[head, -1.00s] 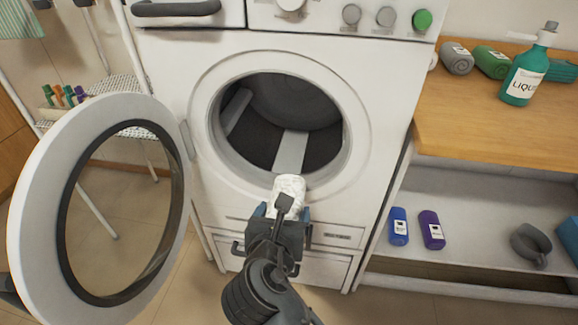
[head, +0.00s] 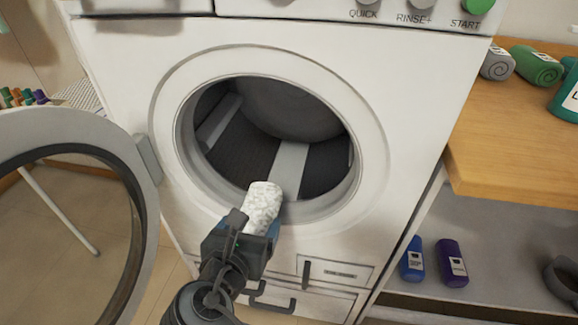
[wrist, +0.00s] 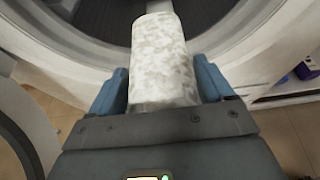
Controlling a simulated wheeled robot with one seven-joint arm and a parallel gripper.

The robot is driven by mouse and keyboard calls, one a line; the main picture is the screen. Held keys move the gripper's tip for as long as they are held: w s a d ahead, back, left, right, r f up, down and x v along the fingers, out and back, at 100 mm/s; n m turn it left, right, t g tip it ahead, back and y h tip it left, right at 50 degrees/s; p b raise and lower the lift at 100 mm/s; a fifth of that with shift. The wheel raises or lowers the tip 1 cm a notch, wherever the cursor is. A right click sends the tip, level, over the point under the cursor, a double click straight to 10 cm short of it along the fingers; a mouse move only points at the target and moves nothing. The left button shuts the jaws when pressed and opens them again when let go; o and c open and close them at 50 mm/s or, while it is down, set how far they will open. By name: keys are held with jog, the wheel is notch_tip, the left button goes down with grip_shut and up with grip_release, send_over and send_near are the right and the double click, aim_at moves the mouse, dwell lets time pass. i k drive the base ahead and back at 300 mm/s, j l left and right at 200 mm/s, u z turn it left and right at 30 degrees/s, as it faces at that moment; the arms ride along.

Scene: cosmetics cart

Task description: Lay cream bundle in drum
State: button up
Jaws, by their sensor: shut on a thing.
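The cream bundle (head: 262,207) is a whitish, mottled roll. My gripper (head: 250,230) is shut on it, with the roll sticking out beyond the fingers. In the wrist view the bundle (wrist: 161,60) sits between the two blue fingers of my gripper (wrist: 162,90). The drum (head: 270,135) is the dark round opening of the white washing machine, with a pale strip inside. The bundle's far end overlaps the lower rim of the opening in the head view. It appears just in front of the rim; the exact depth is hard to tell. The drum looks empty where visible.
The round door (head: 130,190) stands open at the left. A wooden counter (head: 510,150) with rolled towels (head: 538,65) is at the right. A blue bottle (head: 412,259) and a purple bottle (head: 453,263) are on the shelf below. The opening is unobstructed.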

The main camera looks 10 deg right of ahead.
aim_at(287, 171)
jog(key=i+l, duration=0.25)
jog(key=i, duration=0.2)
jog(key=i+l, duration=0.25)
jog(key=i, duration=0.2)
